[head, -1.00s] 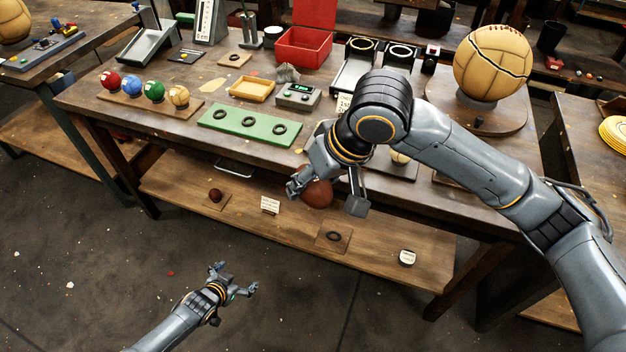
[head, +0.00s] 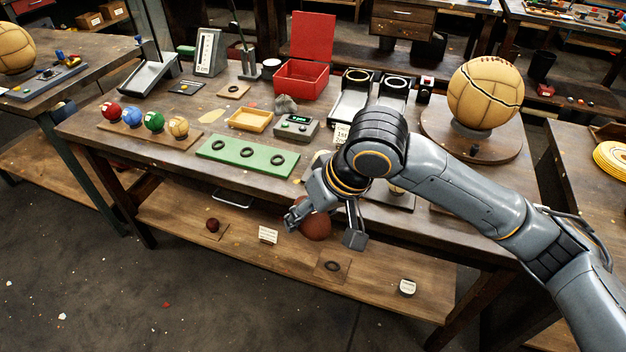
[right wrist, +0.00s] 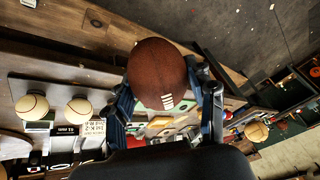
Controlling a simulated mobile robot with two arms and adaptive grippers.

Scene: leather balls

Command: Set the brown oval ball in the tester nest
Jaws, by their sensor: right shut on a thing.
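The brown oval ball (head: 317,228) is between the fingers of my right gripper (head: 325,226), which is shut on it. It hangs at the bench's front edge, above the lower shelf in the picture. In the right wrist view the ball (right wrist: 157,75) shows its white lacing, with a finger on each side. The tester nest cannot be told for sure. A grey box with a green display (head: 296,127) and a grey gauge stand (head: 209,52) are on the bench. My left gripper is out of view.
The bench (head: 180,160) holds a green board with rings (head: 233,152), a red open box (head: 300,80), a yellow tray (head: 249,118) and small coloured balls (head: 132,115). A large tan ball (head: 484,95) stands at the right.

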